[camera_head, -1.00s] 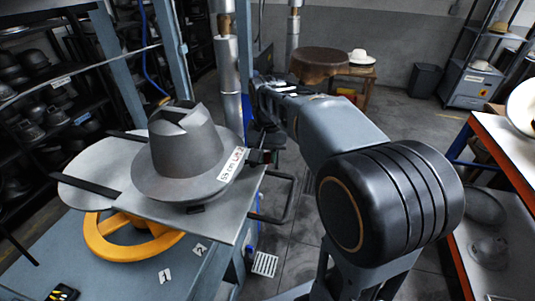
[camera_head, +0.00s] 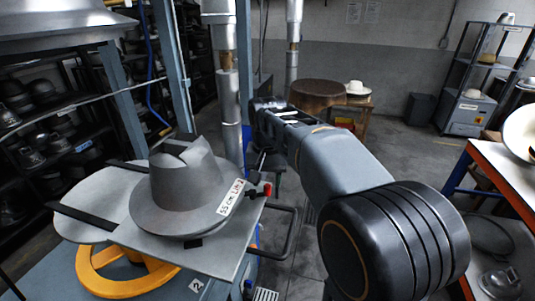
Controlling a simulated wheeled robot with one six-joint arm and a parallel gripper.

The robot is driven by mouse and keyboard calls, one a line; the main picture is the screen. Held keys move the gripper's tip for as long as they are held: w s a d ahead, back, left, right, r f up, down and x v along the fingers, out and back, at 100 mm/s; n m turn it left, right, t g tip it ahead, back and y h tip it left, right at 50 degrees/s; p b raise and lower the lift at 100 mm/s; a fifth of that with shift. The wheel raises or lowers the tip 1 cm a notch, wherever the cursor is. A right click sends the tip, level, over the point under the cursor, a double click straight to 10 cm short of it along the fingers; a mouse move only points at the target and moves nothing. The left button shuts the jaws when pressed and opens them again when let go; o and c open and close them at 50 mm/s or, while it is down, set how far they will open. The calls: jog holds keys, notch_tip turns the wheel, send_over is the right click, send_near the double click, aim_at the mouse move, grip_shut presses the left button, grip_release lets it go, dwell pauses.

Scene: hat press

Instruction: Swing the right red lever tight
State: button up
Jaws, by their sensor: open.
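The right red lever (camera_head: 266,189) shows as a small red piece at the right edge of the grey press plate (camera_head: 225,255), beside the hat block. A grey metal hat block (camera_head: 187,190) with a split crown and a white size label sits on the plate. My gripper (camera_head: 262,160) is small and dark at the far end of my arm, just above the lever and mostly hidden by the arm. It is open, and I see nothing held in it. I cannot tell whether it touches the lever. A left lever is not visible.
A yellow handwheel (camera_head: 92,277) is under the plate. A dark bent bar (camera_head: 291,232) juts out right of the plate. A vertical pipe (camera_head: 229,105) and blue posts stand behind. An orange-edged table (camera_head: 500,180) is at right. Open floor lies behind my arm.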

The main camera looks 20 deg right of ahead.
notch_tip(320, 180, up, 11)
dwell(0.4)
jog(key=shift+f, duration=0.1)
